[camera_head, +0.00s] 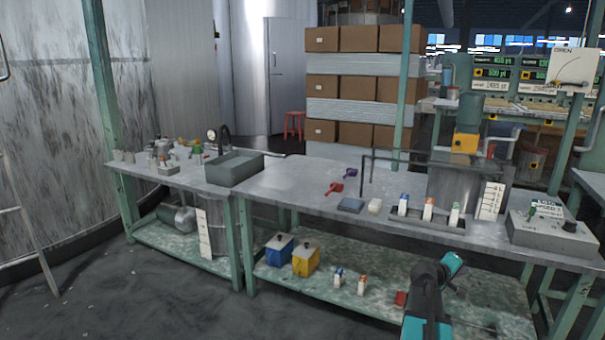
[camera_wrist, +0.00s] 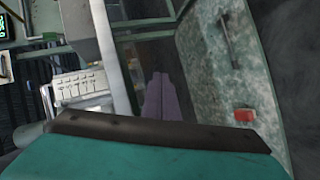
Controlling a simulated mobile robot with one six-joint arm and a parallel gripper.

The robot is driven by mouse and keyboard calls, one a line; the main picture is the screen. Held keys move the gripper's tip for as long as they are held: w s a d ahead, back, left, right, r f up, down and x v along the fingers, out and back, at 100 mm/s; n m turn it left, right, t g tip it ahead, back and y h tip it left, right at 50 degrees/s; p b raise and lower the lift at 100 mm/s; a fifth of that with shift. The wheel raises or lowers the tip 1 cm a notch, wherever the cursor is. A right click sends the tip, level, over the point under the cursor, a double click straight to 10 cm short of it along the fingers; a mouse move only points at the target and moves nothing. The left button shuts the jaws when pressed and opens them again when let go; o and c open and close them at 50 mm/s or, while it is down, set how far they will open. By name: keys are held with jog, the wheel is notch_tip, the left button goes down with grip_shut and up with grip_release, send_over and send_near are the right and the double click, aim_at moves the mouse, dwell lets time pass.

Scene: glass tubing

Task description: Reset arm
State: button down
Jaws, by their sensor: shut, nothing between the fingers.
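My gripper (camera_wrist: 160,132) fills the bottom of the wrist view as a wide teal body with a dark front edge. It is shut and I see nothing held in it. In the head view my teal and black arm (camera_head: 428,290) rises at the lower right, in front of the long workbench (camera_head: 290,185). The finger details are too small to make out there. The arm appears bent and clear of the tabletop items.
The bench holds a grey basin (camera_head: 234,168), a red scoop (camera_head: 335,188), a rack with several small cartons (camera_head: 428,208) and a control box (camera_head: 553,235). A blue box (camera_head: 279,248) and yellow box (camera_head: 306,260) stand on the lower shelf. Open floor lies in front.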

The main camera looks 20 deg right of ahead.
jog(key=w+a+f+g+y+p, duration=0.1)
jog(key=a+f+y+p, duration=0.6)
jog(key=a, duration=1)
jog(key=w+a+f+g+y+p, duration=0.1)
jog(key=a+f+p, duration=0.5)
jog(key=a+f, duration=0.8)
jog(key=s+a+g+y+p, duration=0.1)
jog(key=s+a+g+p, duration=0.1)
jog(key=s+a+p, duration=0.2)
jog(key=s+a+g+y+p, duration=0.1)
jog(key=s+a+p, duration=0.3)
jog(key=s+a, duration=0.7)
jog(key=s+a+g+y+p, duration=0.2)
jog(key=s+a, duration=0.6)
jog(key=a, duration=1.1)
jog(key=shift+s+r+n+g+y+p, duration=0.35)
jog(key=shift+y+p, duration=0.35)
jog(key=shift+p, duration=0.35)
jog(key=shift+w+d, duration=0.1)
jog(key=shift+d, duration=0.05)
